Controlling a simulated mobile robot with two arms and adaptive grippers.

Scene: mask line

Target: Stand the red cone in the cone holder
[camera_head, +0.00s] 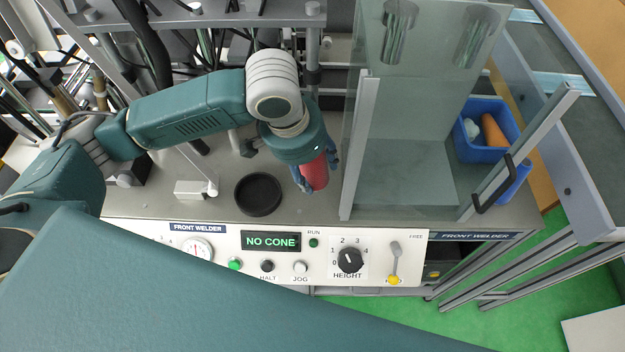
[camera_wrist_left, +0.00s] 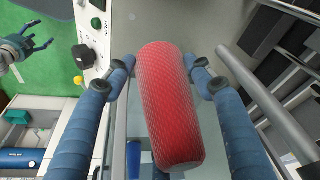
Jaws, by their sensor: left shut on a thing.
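The red cone (camera_head: 315,172) is in my left gripper (camera_head: 318,178), above the grey bench top. In the left wrist view the cone (camera_wrist_left: 172,105) shows a netted surface and lies lengthwise between the two blue fingers of the left gripper (camera_wrist_left: 163,72). The cone holder (camera_head: 258,194), a round black cup, stands on the bench to the left of the cone, apart from it, and looks empty. My right gripper (camera_wrist_left: 30,42) shows only in the left wrist view, at the upper left, with its fingers spread and nothing between them.
A welder panel (camera_head: 205,245) along the bench front has a display (camera_head: 271,241) reading "NO CONE", a height knob (camera_head: 350,260) and buttons. A clear guard (camera_head: 405,110) stands right of the gripper. A blue bin (camera_head: 487,153) beyond it holds an orange piece (camera_head: 493,132) and a pale one.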

